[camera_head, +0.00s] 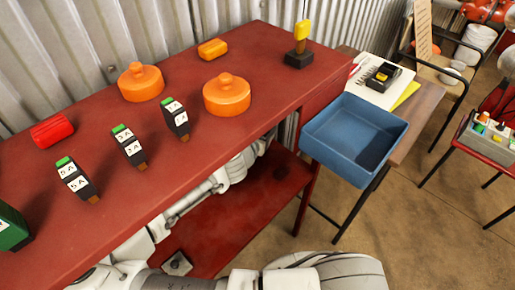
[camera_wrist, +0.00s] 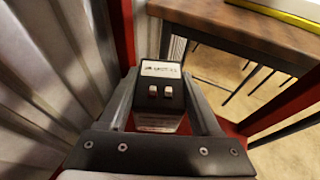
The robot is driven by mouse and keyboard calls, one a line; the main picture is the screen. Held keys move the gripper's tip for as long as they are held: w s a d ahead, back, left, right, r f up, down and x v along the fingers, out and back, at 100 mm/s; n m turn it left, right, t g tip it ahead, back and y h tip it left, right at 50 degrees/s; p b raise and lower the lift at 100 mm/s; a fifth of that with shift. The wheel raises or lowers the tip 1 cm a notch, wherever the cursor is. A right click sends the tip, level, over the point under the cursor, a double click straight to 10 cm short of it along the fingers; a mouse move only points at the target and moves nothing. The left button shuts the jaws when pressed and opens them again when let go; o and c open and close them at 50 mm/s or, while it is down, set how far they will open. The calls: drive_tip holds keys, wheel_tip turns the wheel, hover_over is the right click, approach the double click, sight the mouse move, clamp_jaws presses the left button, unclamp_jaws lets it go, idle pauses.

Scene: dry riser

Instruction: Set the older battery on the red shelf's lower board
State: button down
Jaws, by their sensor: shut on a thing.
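A dark box-shaped battery (camera_wrist: 158,104) with a white label and two small pale terminals shows in the wrist view. The label print is too small to read, so its age cannot be told. My gripper (camera_wrist: 160,95) is shut on it, one finger on each side. The red shelf (camera_head: 180,145) fills the left of the head view. Its lower board (camera_head: 225,228) lies under the top board, and my arm reaches in above it. The top board hides my gripper and the battery in the head view. Whether the battery touches the lower board cannot be told.
Red posts and a corrugated wall (camera_wrist: 50,70) stand close around my gripper. The top board carries orange caps (camera_head: 227,95), several labelled black blocks (camera_head: 130,145) and a red cylinder (camera_head: 52,130). A blue tray (camera_head: 350,135) stands on a wooden table (camera_head: 415,110) at right.

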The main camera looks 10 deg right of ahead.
drive_tip(key=shift+f+b, duration=1.25)
drive_tip(key=shift+f, duration=1.8)
drive_tip(key=shift+c, duration=0.4)
unclamp_jaws()
drive_tip(key=shift+f, duration=0.2)
drive_tip(key=shift+r, duration=0.25)
drive_tip(key=p+v, duration=0.4)
drive_tip(key=v, duration=0.8)
drive_tip(key=shift+f, duration=0.1)
drive_tip(key=shift+s, duration=0.1)
